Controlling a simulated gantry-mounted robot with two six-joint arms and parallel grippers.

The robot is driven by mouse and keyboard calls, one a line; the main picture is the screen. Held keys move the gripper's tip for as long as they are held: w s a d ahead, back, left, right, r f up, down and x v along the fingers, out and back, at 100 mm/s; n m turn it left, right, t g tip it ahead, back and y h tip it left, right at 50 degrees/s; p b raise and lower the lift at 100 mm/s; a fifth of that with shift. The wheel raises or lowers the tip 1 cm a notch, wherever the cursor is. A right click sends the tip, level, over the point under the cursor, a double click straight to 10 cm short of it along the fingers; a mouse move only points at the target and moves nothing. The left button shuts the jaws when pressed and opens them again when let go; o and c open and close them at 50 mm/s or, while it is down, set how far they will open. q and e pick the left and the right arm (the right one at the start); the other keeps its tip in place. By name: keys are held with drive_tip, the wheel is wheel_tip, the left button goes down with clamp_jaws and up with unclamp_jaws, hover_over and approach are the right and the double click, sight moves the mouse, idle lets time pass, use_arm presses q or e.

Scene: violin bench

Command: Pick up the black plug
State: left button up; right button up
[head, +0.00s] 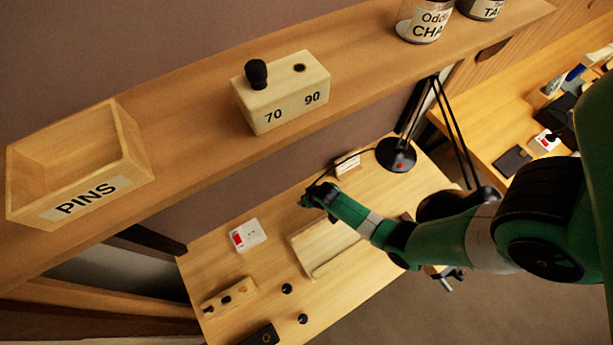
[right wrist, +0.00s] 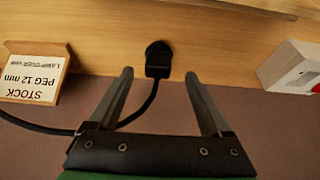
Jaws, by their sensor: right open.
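The black plug (right wrist: 158,66) lies on the wooden bench top in the right wrist view, with its black cable (right wrist: 146,107) curving down and off to the left. My right gripper (right wrist: 159,75) is open, with its two fingertips on either side of the plug in that view. In the head view my right gripper (head: 318,194) is low over the back of the bench, and the plug is hard to make out there against the dark fingers. My left gripper is not in view.
A white socket with a red switch (head: 247,235) sits left of the gripper; it also shows in the right wrist view (right wrist: 292,67). A label card (head: 347,165) and a black lamp (head: 397,156) stand to the right. A shelf (head: 190,140) with a PINS box (head: 125,150) overhangs the bench.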

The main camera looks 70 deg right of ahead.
drive_tip(key=b+x, duration=0.4)
drive_tip(key=x, duration=0.1)
drive_tip(key=shift+d+f+b, duration=0.1)
drive_tip(key=shift+d+b, duration=0.1)
drive_tip(key=shift+b, duration=0.2)
drive_tip(key=shift+w, duration=0.1)
clamp_jaws()
